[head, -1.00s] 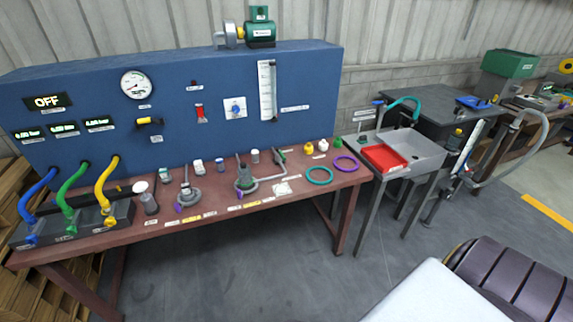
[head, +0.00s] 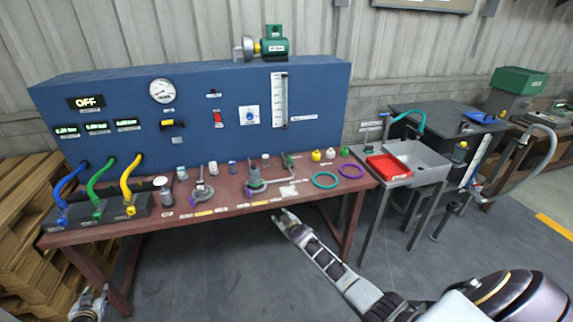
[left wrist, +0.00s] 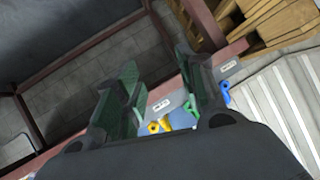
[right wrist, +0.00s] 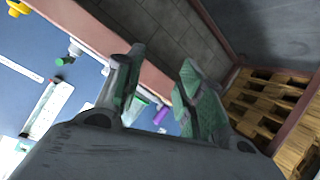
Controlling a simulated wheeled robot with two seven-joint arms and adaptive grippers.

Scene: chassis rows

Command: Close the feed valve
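No label that I can read marks the feed valve. The blue panel (head: 120,95) carries a valve with a yellow handle lying sideways (head: 173,124), a red switch (head: 217,118) and a blue knob on a white plate (head: 250,116). Blue, green and yellow hoses (head: 131,180) end in a dark block at the bench's left end. My left gripper (head: 92,297) is low, in front of the bench's left end. It is open and empty in the left wrist view (left wrist: 165,92). My right gripper (head: 285,216) is below the bench's front edge, open and empty in the right wrist view (right wrist: 160,68).
The brown bench (head: 230,203) holds small bottles, pipe fittings, a teal ring (head: 325,180) and a purple ring (head: 351,171). A sink with a red tray (head: 388,167) stands at the right. Wooden pallets (head: 25,190) are at the left. The floor before the bench is clear.

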